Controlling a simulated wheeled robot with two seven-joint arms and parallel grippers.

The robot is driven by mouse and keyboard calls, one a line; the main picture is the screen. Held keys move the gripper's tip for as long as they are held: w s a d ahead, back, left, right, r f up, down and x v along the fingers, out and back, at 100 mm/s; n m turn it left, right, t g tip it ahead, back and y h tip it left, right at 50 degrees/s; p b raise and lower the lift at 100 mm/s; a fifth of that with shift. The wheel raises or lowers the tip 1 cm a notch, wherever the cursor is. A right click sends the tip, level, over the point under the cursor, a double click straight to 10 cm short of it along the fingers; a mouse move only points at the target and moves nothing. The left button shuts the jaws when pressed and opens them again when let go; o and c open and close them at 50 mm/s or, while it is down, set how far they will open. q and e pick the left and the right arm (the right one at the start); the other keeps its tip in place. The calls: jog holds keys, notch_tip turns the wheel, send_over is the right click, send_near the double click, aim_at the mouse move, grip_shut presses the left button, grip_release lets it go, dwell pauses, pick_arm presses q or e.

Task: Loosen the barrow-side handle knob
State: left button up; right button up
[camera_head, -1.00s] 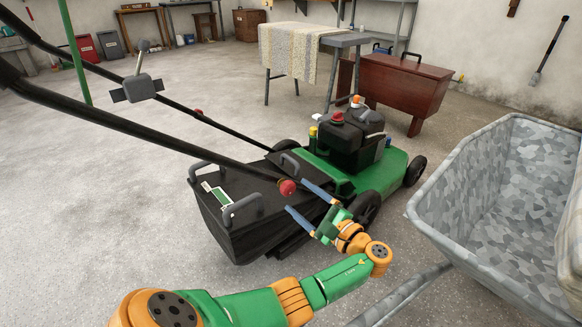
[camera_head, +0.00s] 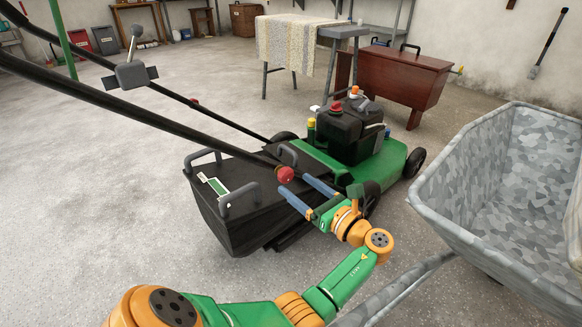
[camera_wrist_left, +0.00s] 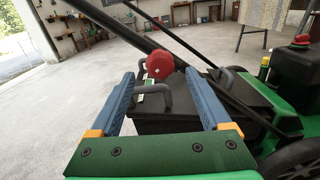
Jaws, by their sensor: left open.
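The barrow-side handle knob (camera_head: 285,174) is red and sits on the black handle bar (camera_head: 150,113) of the green mower (camera_head: 392,160), on the side facing the wheelbarrow. My left gripper (camera_head: 294,184) is open, its two blue fingers pointing at the knob. In the left wrist view the knob (camera_wrist_left: 160,65) shows beyond the fingertips, between the finger lines and a little left of centre. I cannot tell whether a finger touches it. The other red knob (camera_head: 195,101) is on the far handle bar. My right gripper is not in view.
The grey wheelbarrow (camera_head: 440,200) stands close on the right, its handle running beside my left arm. The black grass bag (camera_head: 235,232) with grey handles lies below the knob. A red-brown chest (camera_head: 400,80) and a cloth-covered table (camera_head: 345,32) stand behind. Floor at left is clear.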

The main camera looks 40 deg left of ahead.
aim_at(289, 179)
pick_arm(q)
jog(key=a, duration=0.3)
jog(key=shift+w+a, duration=0.2)
jog(key=shift+a, duration=0.2)
grip_shut()
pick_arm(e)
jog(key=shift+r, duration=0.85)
